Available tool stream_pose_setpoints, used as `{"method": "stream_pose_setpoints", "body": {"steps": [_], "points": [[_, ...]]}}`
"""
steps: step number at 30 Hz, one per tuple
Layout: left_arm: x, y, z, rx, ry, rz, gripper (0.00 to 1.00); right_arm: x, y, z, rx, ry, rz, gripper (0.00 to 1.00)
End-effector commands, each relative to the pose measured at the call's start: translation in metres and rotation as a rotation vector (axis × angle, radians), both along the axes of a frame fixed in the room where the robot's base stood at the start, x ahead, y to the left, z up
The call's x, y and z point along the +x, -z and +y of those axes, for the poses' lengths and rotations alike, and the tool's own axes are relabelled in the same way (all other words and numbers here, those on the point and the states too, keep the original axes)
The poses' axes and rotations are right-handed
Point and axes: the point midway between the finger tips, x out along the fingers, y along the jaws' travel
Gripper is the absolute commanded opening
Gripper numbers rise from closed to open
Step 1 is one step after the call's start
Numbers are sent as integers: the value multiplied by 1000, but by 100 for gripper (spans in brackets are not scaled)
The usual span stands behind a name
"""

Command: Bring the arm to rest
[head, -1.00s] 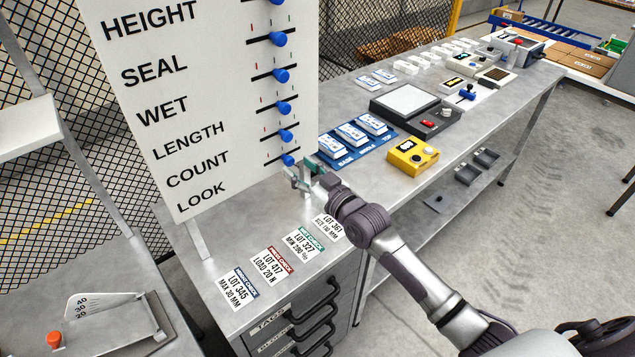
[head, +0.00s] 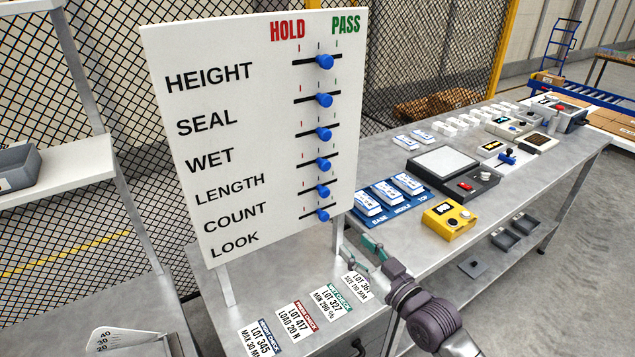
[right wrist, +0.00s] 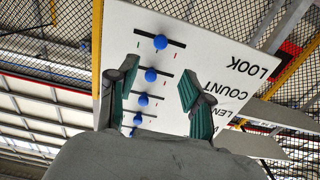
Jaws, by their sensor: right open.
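My right gripper (head: 372,256) is over the metal bench, just below and right of the white slider board (head: 225,150). Its green-padded fingers stand apart and empty; in the right wrist view the gripper (right wrist: 155,105) is open with the board beyond it. The board carries HEIGHT, SEAL, WET, LENGTH, COUNT and LOOK rows, each with a blue knob on a dark slot. The top HEIGHT knob (head: 325,62) and the bottom LOOK knob (head: 323,215) both sit near the middle of their slots. My left gripper is not in view.
Lot cards lie before the board, including the red-banded LOT 417 card (head: 297,318). To the right are a blue tray (head: 367,221) with white packs, a yellow device (head: 449,220) and a dark-framed scale (head: 480,182). A grey bin (head: 15,168) sits on the left shelf.

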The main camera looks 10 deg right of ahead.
Motion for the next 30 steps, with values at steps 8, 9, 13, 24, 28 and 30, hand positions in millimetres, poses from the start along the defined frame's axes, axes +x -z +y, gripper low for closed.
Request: {"method": "stream_pose_setpoints", "body": {"steps": [8,9,13,24,28,30], "points": [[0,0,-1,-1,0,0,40,-49,54,26,-85,-12,257,50],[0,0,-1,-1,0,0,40,-66,68,30,-112,-10,336,50],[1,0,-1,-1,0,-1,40,-125,106,32,-198,20,588,50],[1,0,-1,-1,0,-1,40,-239,140,11,-313,118,1016,50],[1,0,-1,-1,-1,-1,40,-273,142,3,-334,154,1133,50],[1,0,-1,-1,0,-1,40,-292,141,-1,-343,173,1195,50]]}}
